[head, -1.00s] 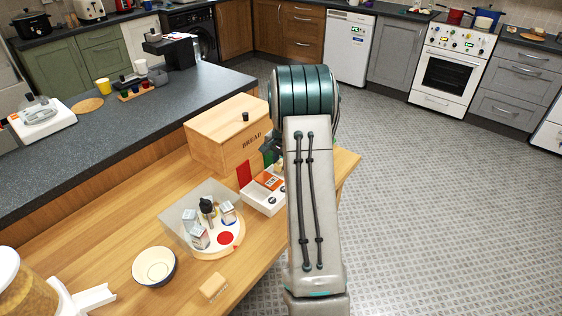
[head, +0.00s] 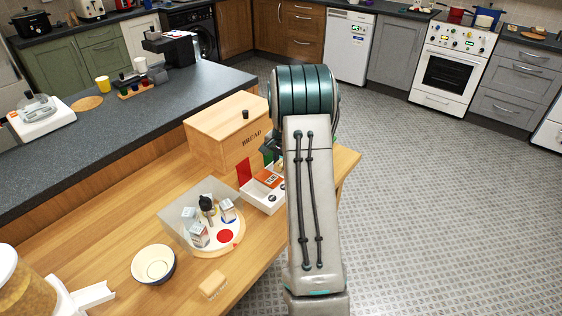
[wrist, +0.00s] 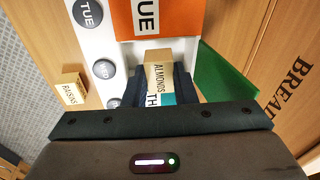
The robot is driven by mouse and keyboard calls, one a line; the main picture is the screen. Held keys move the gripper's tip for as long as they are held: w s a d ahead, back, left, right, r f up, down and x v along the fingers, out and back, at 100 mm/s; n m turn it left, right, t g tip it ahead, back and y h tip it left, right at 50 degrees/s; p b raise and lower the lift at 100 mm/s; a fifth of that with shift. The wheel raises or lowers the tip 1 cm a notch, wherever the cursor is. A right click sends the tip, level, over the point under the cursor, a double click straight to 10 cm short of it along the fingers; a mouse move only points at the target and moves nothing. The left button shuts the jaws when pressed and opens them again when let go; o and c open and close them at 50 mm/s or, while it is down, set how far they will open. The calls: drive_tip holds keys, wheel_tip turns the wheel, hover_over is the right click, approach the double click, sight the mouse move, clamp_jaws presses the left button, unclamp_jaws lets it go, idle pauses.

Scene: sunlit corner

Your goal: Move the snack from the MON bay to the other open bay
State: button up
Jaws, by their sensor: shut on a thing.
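The snack is a small tan box marked ALMONDS (wrist: 158,72). My gripper (wrist: 165,92) is shut on it at the bay beside the raised green lid (wrist: 222,78). Whether the box touches the bay floor is unclear. The white organiser (head: 262,197) stands on the wooden table in front of the bread box. Its red lid (head: 244,171) is raised at the near end. The orange TUE lid (wrist: 150,15) is shut. A teal lid marked TH (wrist: 167,99) is partly hidden by my gripper. In the head view my arm hides my fingertips and the snack.
A RAISINS box (wrist: 72,90) lies on the table beside the organiser's button side. The wooden bread box (head: 230,135) stands close behind the green lid. A turntable (head: 225,248) with several items, a bowl (head: 154,264) and a small tan block (head: 213,285) are nearby.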

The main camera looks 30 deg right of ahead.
drive_tip(key=shift+f+b, duration=1.4)
drive_tip(key=shift+f, duration=0.65)
idle(0.6)
drive_tip(key=o, duration=1)
drive_tip(key=shift+o, duration=0.2)
drive_tip(key=shift+s+f, duration=0.1)
drive_tip(key=shift+d, duration=0.1)
wheel_tip(320, 180, up, 14)
drive_tip(key=s, duration=0.2)
drive_tip(key=shift+a, duration=0.4)
